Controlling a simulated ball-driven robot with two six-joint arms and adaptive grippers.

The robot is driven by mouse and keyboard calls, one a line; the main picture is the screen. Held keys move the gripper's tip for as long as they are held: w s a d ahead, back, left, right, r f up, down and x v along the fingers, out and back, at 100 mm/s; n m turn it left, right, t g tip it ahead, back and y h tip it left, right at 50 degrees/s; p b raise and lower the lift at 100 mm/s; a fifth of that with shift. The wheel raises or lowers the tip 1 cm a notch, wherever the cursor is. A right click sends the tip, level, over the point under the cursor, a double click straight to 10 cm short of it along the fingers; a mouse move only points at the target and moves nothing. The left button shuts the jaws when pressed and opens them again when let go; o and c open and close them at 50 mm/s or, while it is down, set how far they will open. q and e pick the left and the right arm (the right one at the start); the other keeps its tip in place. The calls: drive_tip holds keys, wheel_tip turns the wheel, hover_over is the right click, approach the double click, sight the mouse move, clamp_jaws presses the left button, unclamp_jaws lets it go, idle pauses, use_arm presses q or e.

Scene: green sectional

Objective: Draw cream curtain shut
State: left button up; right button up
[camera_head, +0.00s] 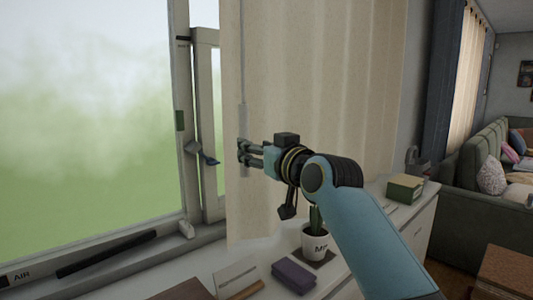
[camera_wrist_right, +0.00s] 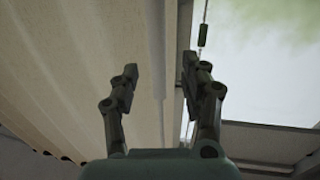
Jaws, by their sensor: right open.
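The cream curtain (camera_head: 320,70) hangs beside the window, covering its right part and leaving the left part bare. A thin grey wand (camera_head: 242,60) hangs along the curtain near its left edge. My right gripper (camera_head: 241,151) is at the curtain's left portion, level with the lower part of the wand. In the right wrist view, my right gripper (camera_wrist_right: 160,70) is open, and the wand (camera_wrist_right: 158,60) shows between its two fingers with the curtain (camera_wrist_right: 60,70) behind and to the left. Whether a finger touches the wand or cloth, I cannot tell. My left gripper is not in view.
Below the curtain, a white cabinet top carries a potted cactus (camera_head: 315,243), a purple box (camera_head: 293,277) and a green-and-yellow box (camera_head: 405,188). The window frame (camera_head: 186,130) has a handle (camera_head: 203,155) left of my gripper. A green sofa (camera_head: 485,160) stands at the right.

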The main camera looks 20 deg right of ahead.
drive_tip(key=s, duration=0.4)
drive_tip(key=shift+s+d, duration=0.3)
drive_tip(key=shift+s, duration=0.05)
